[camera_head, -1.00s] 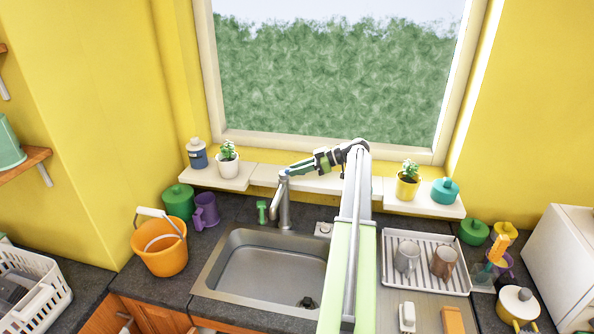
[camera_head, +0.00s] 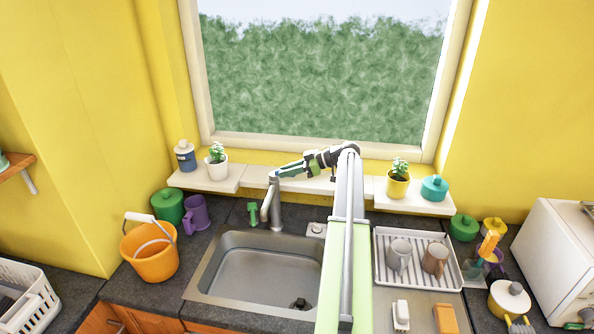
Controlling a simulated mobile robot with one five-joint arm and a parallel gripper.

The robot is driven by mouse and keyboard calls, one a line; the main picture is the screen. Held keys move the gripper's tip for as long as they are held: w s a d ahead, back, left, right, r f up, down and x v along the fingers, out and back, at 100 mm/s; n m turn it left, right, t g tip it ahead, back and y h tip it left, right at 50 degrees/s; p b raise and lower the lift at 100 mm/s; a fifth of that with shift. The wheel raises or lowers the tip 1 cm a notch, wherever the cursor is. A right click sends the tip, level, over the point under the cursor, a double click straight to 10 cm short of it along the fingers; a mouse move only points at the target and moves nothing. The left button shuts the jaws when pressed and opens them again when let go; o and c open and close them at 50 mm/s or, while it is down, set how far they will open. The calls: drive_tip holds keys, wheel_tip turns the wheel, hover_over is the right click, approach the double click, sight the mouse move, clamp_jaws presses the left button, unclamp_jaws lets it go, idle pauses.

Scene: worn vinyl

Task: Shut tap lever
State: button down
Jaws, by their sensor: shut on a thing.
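The grey metal tap (camera_head: 275,208) stands upright at the back edge of the sink. My gripper (camera_head: 284,171) is at the top of the tap, coming in from the right, and is shut on the tap lever. The lever is mostly hidden by the fingers, so its exact angle cannot be told. No water can be made out at this size. My arm reaches up from the bottom of the view, over the right side of the sink.
A green item (camera_head: 252,213) stands left of the tap. An orange bucket (camera_head: 150,256) and purple mug (camera_head: 197,214) stand further left. Potted plants sit on the sill (camera_head: 262,181). A dish rack (camera_head: 418,283) with mugs is at right.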

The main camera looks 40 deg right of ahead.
drive_tip(key=shift+s+a+m+t, duration=0.2)
drive_tip(key=shift+m+t, duration=0.1)
drive_tip(key=shift+w+d+h, duration=0.1)
drive_tip(key=shift+d+h, duration=0.05)
drive_tip(key=shift+h, duration=0.25)
drive_tip(key=c, duration=1.4)
unclamp_jaws()
drive_tip(key=shift+o, duration=0.6)
drive_tip(key=p+v, duration=0.6)
drive_tip(key=v, duration=1.1)
drive_tip(key=shift+p, duration=0.35)
drive_tip(key=shift+d, duration=0.1)
